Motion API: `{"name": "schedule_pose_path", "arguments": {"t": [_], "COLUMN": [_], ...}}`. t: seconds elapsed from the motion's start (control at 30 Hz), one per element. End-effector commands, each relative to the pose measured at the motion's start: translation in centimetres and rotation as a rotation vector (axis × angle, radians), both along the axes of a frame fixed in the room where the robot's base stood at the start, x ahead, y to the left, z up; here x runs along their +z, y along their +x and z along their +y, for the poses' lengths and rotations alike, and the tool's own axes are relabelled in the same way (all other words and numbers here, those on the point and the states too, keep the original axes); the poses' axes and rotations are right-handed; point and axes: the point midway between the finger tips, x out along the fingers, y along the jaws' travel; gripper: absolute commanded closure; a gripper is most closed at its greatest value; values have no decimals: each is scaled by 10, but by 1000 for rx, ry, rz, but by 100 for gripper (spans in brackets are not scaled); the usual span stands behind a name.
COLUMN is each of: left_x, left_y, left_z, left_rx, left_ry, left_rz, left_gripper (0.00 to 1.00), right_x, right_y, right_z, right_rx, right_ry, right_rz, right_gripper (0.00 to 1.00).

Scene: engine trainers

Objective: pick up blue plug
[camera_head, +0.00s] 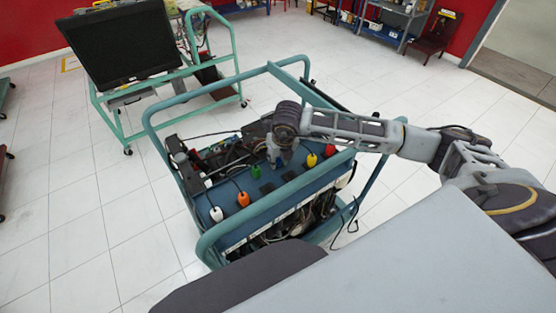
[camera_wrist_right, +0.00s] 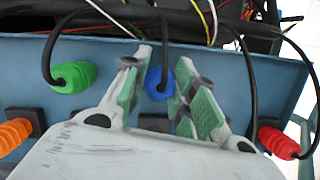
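The blue plug (camera_wrist_right: 157,84) has a black cable rising from it and sits by the blue panel (camera_wrist_right: 215,66) in the right wrist view. My right gripper (camera_wrist_right: 163,76) is open, with one green-padded finger on each side of the plug. I cannot tell whether either finger touches it. In the head view my right gripper (camera_head: 279,156) reaches down over the back of the panel and mostly hides the blue plug. My left gripper is not in view.
A green plug (camera_wrist_right: 72,77), an orange plug (camera_wrist_right: 13,135) and a red plug (camera_wrist_right: 278,142) flank the gripper. White (camera_head: 216,213) and yellow (camera_head: 311,160) plugs also line the panel. The teal tube frame (camera_head: 205,93) surrounds the trainer; cables run behind. A monitor cart (camera_head: 125,45) stands far left.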

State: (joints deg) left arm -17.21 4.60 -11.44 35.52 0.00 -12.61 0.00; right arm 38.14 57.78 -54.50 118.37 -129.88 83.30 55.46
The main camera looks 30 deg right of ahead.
Motion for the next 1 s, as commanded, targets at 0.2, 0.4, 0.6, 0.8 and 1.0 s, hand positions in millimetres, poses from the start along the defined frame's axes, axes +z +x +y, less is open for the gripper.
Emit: {"name": "schedule_pose_path", "arguments": {"t": [0.2, 0.4, 0.6, 0.8, 1.0], "left_x": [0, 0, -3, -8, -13], "left_y": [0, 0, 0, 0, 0], "left_z": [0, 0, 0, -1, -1], "left_rx": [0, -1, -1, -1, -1], "left_ry": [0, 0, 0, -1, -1], "left_rz": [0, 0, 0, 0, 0], "left_gripper": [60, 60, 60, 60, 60], "right_x": [0, 2, 14, 40, 70], "right_y": [0, 0, 1, 1, 1], "right_z": [0, 0, 0, 0, 0], "right_rx": [0, 0, 0, 0, 1], "right_ry": [0, 0, 1, 1, 2], "right_rz": [0, -1, -1, -4, -4], "right_gripper": [94, 94, 94, 94, 94]}}
